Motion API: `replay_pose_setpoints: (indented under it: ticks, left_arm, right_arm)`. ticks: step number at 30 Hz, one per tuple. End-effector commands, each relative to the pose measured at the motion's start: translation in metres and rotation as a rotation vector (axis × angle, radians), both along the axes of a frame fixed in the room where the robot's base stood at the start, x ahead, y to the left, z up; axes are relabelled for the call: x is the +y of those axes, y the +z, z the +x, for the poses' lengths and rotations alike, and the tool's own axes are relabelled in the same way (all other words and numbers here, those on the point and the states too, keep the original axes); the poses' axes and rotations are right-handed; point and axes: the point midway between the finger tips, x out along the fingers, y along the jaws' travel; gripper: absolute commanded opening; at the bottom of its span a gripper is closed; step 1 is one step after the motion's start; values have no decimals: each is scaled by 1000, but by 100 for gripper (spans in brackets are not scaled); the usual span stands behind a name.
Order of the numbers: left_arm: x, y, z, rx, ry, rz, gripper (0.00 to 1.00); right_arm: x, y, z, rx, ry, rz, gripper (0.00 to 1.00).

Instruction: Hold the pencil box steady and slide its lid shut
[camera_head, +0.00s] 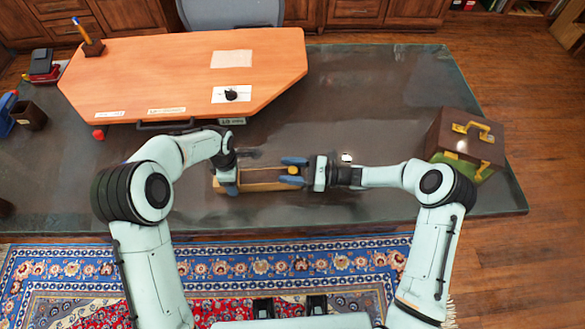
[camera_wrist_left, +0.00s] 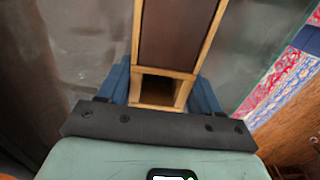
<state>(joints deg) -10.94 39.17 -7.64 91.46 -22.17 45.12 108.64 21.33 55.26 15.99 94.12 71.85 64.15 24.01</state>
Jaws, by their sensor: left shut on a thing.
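The pencil box (camera_head: 262,186) is a long, light wooden box lying on the dark desk near its front edge. My left gripper (camera_wrist_left: 160,88) is shut on its left end, with blue fingers against both side walls. In the left wrist view, the dark brown lid (camera_wrist_left: 175,35) sits between the light rails (camera_wrist_left: 207,42) and leaves an opening at the end near my left gripper. A small yellow knob (camera_head: 294,170) shows at the box's right part. My right gripper (camera_head: 293,171) is there with its blue fingers apart, one on either side of the knob. Contact with the knob cannot be told.
An orange desk board (camera_head: 180,70) with papers lies behind the box. A brown chest (camera_head: 465,145) with yellow fittings stands at the right of the dark desk (camera_head: 380,85). A pencil holder (camera_head: 93,46) is at the back left. The desk between box and chest is partly under my right arm.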

Motion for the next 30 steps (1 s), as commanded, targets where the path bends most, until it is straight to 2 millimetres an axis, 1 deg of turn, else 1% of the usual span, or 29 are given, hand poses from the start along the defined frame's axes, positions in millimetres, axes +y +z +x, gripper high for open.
replay_pose_setpoints:
  ticks: [8, 11, 14, 21, 24, 27, 30]
  left_arm:
    - [2, 0, 1, -1, 4, 2, 23]
    - [3, 0, 1, -2, 5, 3, 23]
    - [3, 0, 1, -2, 5, 3, 23]
    - [3, 0, 1, -2, 5, 3, 23]
    - [3, 0, 1, -2, 5, 3, 23]
    - [3, 0, 1, -2, 5, 3, 23]
    - [3, 0, 1, -2, 5, 3, 23]
  right_arm:
    - [-2, 0, 1, -1, -3, 0, 55]
    - [-8, 0, 0, -2, -6, -1, 55]
    - [-22, 0, -2, -2, -7, -1, 55]
    - [-73, 0, -12, -2, -6, -1, 55]
    - [-91, 0, -16, -1, -6, -2, 55]
    - [-106, 0, -19, -1, -5, 0, 55]
    - [-114, 0, -21, -2, -2, 0, 55]
